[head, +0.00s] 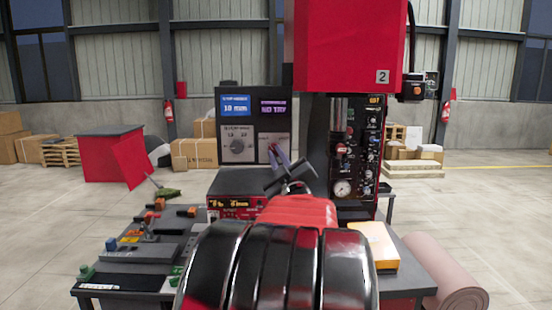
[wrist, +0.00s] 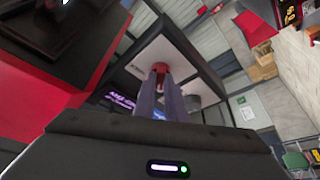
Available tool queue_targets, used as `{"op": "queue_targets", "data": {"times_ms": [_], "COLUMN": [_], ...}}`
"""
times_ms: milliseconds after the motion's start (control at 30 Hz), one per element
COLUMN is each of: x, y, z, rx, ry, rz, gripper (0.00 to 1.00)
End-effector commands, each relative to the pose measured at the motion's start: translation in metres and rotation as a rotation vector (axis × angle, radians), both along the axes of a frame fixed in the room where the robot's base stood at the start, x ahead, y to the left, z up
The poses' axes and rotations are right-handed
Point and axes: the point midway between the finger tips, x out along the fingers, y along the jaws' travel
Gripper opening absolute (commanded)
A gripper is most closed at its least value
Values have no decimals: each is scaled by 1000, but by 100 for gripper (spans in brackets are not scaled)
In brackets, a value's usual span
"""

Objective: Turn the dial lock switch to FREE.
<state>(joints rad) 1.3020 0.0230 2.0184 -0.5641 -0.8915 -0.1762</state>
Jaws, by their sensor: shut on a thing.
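The dark control box (head: 226,173) stands at the back of the bench. The dial lock switch is a small red knob (wrist: 161,67) on a pale plate in the wrist view. My gripper (wrist: 161,80) is shut on this knob, with a finger on either side. In the head view my gripper (head: 276,152) reaches the plate right of the dial and covers most of the switch. Its lettering and pointing direction are unreadable.
A red machine column (head: 345,45) hangs close to the right of my arm, above a black panel with a gauge (head: 343,188). A red box with displays (head: 237,203) sits below the control box. Tools and small parts lie on the left bench.

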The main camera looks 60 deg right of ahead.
Motion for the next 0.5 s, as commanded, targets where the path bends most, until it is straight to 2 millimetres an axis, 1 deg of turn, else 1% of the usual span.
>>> {"op": "queue_targets", "data": {"times_ms": [33,300,500], "x": [-4,-3,-3], "y": [-3,-3,-3], "z": [4,5,5], "rx": [-15,-58,-65], "ry": [17,106,121], "rz": [-9,-8,-8], "gripper": [0,0,0]}}
